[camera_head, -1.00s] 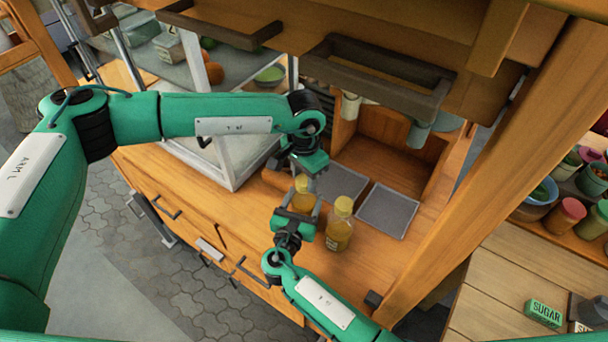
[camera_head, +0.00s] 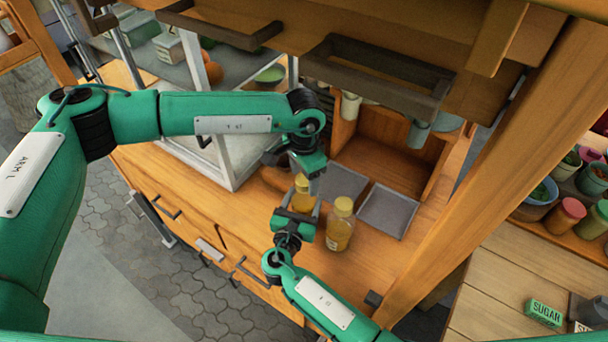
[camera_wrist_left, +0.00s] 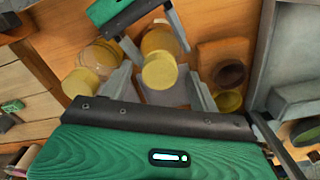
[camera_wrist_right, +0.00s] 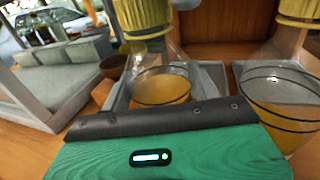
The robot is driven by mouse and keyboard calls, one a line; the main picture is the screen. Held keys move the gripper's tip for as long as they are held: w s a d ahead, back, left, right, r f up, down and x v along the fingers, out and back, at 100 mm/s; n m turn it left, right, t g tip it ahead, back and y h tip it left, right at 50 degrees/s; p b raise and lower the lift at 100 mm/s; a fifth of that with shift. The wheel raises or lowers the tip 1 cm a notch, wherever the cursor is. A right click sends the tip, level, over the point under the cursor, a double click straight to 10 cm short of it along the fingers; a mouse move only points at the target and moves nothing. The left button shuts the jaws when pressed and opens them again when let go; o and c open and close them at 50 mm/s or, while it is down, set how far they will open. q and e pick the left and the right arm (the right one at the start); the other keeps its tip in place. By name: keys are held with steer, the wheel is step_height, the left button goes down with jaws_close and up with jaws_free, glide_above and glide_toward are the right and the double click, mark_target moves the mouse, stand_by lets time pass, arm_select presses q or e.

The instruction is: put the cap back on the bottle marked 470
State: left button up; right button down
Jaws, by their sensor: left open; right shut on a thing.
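Two clear bottles of amber liquid with yellow tops stand side by side. No marking is readable on either. My right gripper (camera_wrist_right: 164,88) is shut on the left bottle (camera_head: 303,200), which looks upright. My left gripper (camera_wrist_left: 162,80) is open above that bottle, its fingers either side of the yellow top (camera_wrist_left: 159,71) and apparently not gripping it. The other bottle (camera_head: 339,232) stands free just to the right, with its yellow top (camera_wrist_left: 81,87) in the left wrist view. A small olive-yellow round piece (camera_wrist_left: 228,101) lies near a brown round vessel (camera_wrist_left: 229,74); whether it is a loose cap is unclear.
Two grey trays (camera_head: 388,211) lie on the wooden counter (camera_head: 375,262) behind the bottles. A glass case (camera_head: 233,165) stands to the left, and a wooden post (camera_head: 480,170) rises on the right. A dark-framed shelf (camera_head: 380,75) overhangs the counter.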

arm_select(q)
step_height(320, 180, up, 4)
steer(key=shift+r, duration=0.1)
steer(key=shift+c, duration=0.2)
